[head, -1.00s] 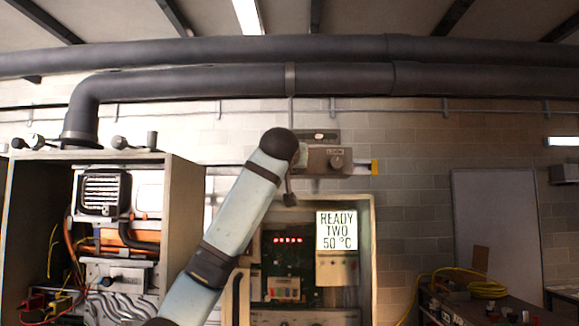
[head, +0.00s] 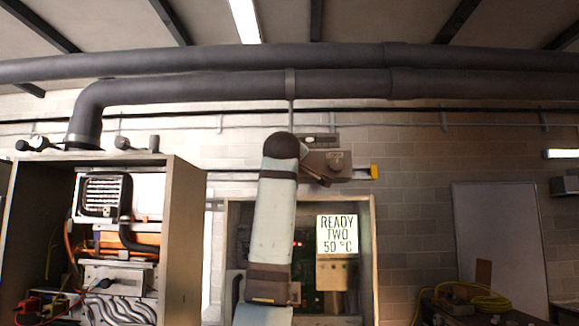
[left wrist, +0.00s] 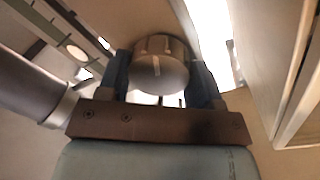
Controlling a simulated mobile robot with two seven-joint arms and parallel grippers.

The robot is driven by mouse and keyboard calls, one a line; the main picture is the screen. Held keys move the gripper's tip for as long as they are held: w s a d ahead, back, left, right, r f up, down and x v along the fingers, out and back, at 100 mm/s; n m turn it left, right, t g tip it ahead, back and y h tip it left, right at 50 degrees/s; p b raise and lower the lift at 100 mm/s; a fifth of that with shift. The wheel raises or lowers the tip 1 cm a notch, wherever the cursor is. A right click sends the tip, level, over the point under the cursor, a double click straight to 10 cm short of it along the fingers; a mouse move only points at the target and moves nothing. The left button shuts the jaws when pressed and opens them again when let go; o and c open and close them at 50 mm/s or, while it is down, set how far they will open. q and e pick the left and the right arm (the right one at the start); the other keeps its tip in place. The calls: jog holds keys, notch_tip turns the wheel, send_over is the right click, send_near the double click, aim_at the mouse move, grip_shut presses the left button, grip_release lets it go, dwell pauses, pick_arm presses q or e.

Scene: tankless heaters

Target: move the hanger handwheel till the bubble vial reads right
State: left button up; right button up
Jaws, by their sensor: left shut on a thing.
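The handwheel (left wrist: 160,68), a round ribbed knob with a pale mark, sits between the two fingers of my left gripper (left wrist: 160,74) in the left wrist view. The fingers are shut on its sides. In the head view my left arm rises in front of the cabinet and its dark wrist hides the grip and the handwheel. The hanger rod (head: 291,110) comes down from the lower pipe. My right gripper is out of view.
Another open cabinet (head: 185,240) stands left. A thick pipe (head: 230,86) runs above.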

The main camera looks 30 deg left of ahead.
pick_arm(q)
jog(key=shift+n, duration=1.2)
jog(key=o, duration=0.9)
jog(key=shift+s, duration=0.1)
jog(key=b+v, duration=0.4)
jog(key=v, duration=0.9)
jog(key=shift+s+d+f, duration=0.1)
jog(key=shift+s+d, duration=0.15)
jog(key=shift+s, duration=0.1)
